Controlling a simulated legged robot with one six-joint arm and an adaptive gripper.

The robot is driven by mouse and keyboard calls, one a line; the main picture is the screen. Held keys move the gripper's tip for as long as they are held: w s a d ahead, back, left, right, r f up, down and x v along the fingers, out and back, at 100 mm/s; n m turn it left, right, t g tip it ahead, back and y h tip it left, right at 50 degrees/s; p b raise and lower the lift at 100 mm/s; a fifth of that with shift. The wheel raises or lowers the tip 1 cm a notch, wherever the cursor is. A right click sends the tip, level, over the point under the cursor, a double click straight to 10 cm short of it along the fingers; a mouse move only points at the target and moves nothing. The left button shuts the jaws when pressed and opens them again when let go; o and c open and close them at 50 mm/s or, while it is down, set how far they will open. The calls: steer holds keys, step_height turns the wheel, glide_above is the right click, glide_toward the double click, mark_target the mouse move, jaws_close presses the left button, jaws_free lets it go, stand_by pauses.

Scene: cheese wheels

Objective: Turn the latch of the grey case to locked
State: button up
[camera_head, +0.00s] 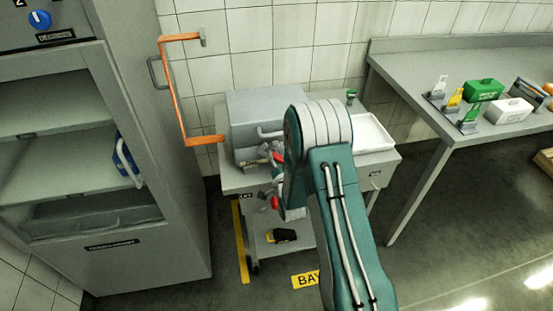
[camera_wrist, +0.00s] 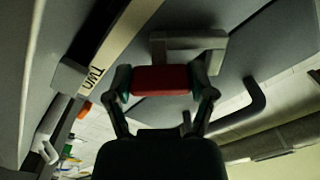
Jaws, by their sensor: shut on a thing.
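The grey case (camera_head: 258,103) stands on a grey cart, its front partly hidden behind my arm. In the wrist view its grey face (camera_wrist: 235,70) fills the upper part. A red grip (camera_wrist: 162,80) joined to a grey metal piece (camera_wrist: 188,42), which looks like the latch, lies between my two fingertips. My gripper (camera_wrist: 162,84) is shut on this red grip, one finger at each end. In the head view my gripper (camera_head: 262,160) is at the case's front and small. I cannot tell whether the latch is locked.
An orange rail (camera_head: 175,95) and a tall grey cabinet (camera_head: 150,200) stand left of the cart (camera_head: 232,182). A white tray (camera_head: 372,135) is right of the case. A steel bench (camera_head: 420,70) stands further right.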

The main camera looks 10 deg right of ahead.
stand_by(0.4)
steer(key=o, duration=1.1)
steer(key=shift+c, duration=0.2)
steer(key=s, duration=1.2)
steer(key=shift+w+f, duration=0.1)
